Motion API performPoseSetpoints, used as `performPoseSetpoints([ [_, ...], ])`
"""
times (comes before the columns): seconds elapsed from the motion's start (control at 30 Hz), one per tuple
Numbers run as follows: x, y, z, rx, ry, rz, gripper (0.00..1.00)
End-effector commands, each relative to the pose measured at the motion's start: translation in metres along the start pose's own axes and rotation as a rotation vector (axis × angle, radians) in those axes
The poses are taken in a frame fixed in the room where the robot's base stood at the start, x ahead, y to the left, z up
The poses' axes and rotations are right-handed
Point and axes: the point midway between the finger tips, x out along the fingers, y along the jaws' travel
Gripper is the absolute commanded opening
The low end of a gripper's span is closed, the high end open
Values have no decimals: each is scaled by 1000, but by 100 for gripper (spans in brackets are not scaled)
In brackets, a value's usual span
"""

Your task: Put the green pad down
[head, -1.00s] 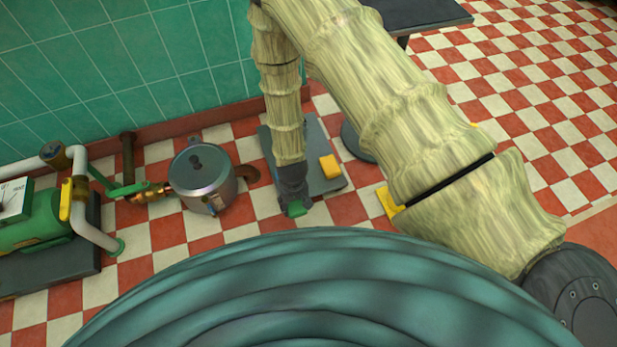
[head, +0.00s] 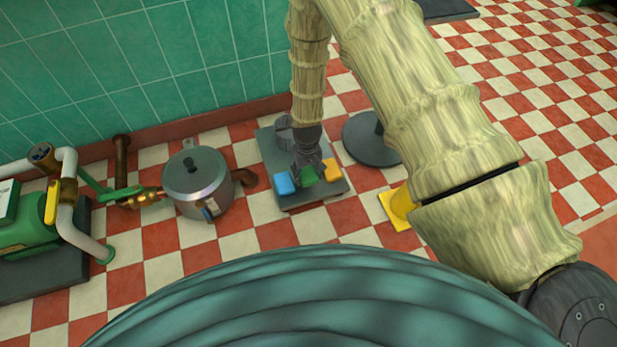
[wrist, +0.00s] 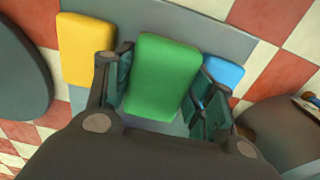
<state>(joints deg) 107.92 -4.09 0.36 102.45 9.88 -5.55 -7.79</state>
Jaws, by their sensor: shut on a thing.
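The green pad (wrist: 162,76) is between the fingers of my gripper (wrist: 165,85) in the wrist view, and my gripper is shut on it. In the head view my gripper (head: 307,172) holds the green pad (head: 308,175) over the grey board (head: 275,158), between a blue pad (head: 284,183) and a yellow pad (head: 332,170). The blue pad (wrist: 224,73) and the yellow pad (wrist: 87,48) also flank it in the wrist view. I cannot tell whether the green pad touches the board.
A metal pot (head: 197,185) stands left of the board on the checkered floor. A dark round base (head: 370,140) is to its right. A yellow object (head: 400,207) sits partly behind my arm. A green machine with pipes (head: 30,218) is at far left.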

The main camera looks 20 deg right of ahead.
Motion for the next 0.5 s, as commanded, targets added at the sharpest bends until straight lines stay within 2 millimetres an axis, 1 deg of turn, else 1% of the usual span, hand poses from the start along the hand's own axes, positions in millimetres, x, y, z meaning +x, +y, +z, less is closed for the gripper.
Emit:
performPoseSetpoints([
  [0.13,3,8,-12,2,3,0,24],
  [0.2,15,7,-9,1,0,0,24],
  [0.33,32,7,-9,0,0,0,24],
  [0.4,36,7,-9,0,1,0,24],
  [0.5,37,7,-10,0,1,0,24],
])
